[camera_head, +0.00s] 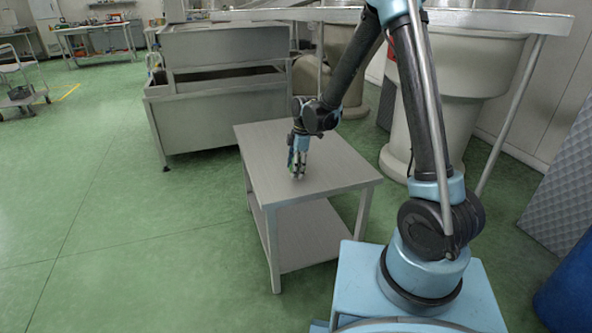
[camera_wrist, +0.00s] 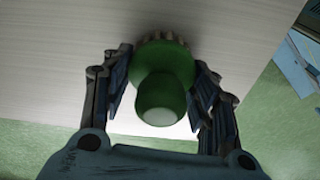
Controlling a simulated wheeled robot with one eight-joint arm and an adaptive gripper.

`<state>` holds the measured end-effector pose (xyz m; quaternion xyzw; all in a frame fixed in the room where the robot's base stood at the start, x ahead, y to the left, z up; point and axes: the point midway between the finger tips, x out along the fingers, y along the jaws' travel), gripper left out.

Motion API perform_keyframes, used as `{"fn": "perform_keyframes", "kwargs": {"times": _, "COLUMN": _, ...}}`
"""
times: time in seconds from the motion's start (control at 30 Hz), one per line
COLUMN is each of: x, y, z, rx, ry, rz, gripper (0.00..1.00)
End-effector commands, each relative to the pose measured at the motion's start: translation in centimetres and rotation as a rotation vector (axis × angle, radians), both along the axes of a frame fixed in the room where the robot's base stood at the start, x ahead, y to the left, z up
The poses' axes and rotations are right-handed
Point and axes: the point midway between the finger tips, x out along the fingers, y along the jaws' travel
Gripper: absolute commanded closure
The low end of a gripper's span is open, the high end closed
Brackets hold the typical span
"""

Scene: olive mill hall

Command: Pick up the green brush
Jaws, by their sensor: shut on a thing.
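The green brush (camera_wrist: 162,92) has a rounded green knob and head with pale bristles showing at its far edge in the wrist view. My gripper (camera_wrist: 162,75) is shut on it, with a dark finger on each side of the green head. In the head view my gripper (camera_head: 298,168) points down over the small metal table (camera_head: 335,178). The brush is mostly hidden there, with only a sliver of green beside the fingers. I cannot tell whether the bristles touch the tabletop.
The tabletop around my gripper is bare, and the table has a lower shelf (camera_head: 312,232). A steel trough unit (camera_head: 215,115) stands behind it on the left. Large pale round vessels (camera_head: 445,100) stand behind on the right. Green floor (camera_head: 110,190) is open at left.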

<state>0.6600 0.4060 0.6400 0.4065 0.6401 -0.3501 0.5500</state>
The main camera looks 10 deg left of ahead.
Motion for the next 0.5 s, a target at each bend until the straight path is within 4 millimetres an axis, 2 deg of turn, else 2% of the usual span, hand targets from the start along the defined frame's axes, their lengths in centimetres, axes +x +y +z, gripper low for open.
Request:
{"fn": "perform_keyframes", "kwargs": {"times": 0.17, "x": 0.0, "y": 0.0, "z": 1.2, "rx": 0.000, "ry": 0.000, "rz": 0.000, "gripper": 0.73}}
{"fn": "perform_keyframes", "kwargs": {"times": 0.5, "x": 0.0, "y": 0.0, "z": 6.5, "rx": 0.000, "ry": 0.000, "rz": 0.000, "gripper": 0.73}}
